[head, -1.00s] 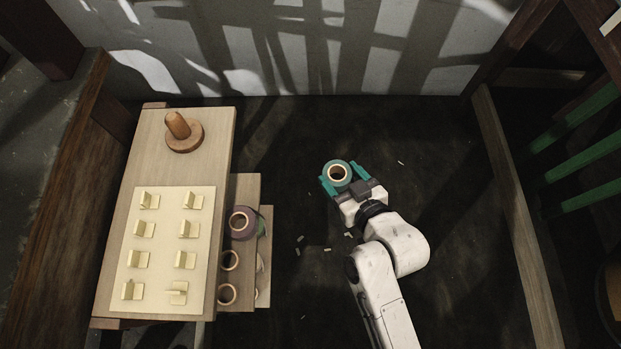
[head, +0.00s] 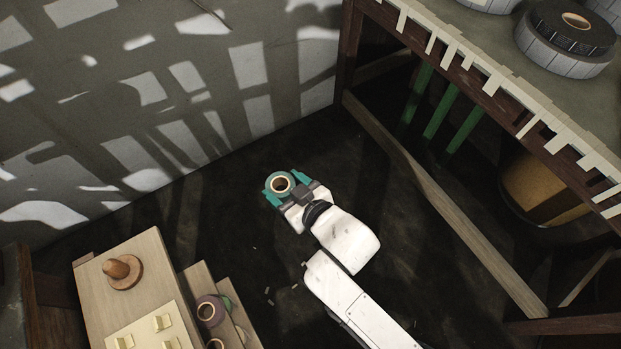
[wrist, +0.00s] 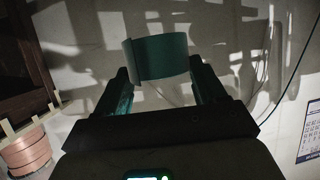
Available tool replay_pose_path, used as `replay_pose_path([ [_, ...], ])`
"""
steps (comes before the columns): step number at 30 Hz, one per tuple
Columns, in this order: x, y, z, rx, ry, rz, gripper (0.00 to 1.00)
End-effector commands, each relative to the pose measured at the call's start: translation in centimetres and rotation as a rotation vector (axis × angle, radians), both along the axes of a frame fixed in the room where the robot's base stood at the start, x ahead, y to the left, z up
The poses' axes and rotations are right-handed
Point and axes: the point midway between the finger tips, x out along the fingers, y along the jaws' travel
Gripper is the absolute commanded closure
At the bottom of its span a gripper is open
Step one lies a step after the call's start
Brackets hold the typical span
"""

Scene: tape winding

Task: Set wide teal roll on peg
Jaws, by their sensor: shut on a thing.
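My gripper (head: 279,188) is shut on the wide teal roll (head: 270,181) and holds it up over the dark floor, apart from any surface. The roll has a pale core ring facing up in the head view. In the wrist view the teal roll (wrist: 160,58) sits between the two finger tips of my gripper (wrist: 160,75). A wooden peg (head: 117,268) on a round base stands on the light wooden bench (head: 150,252) at the lower left of the head view, well left of and below my gripper.
A pale board (head: 135,335) with upright tabs lies on the bench. A purple roll (head: 207,312) sits on the stepped shelf (head: 195,275) beside it. A workbench (head: 490,70) with several tape rolls stands at the right. Dark floor lies open between them.

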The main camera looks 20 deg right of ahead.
Motion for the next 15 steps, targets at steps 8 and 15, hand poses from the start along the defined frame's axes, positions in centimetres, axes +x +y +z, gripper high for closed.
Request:
replay_pose_path([
  [8, -1.0, 8.7, 6.6, 0.002, 0.005, 0.231, 0.61],
  [15, -3.2, 16.2, 11.7, 0.003, 0.003, 0.441, 0.61],
])
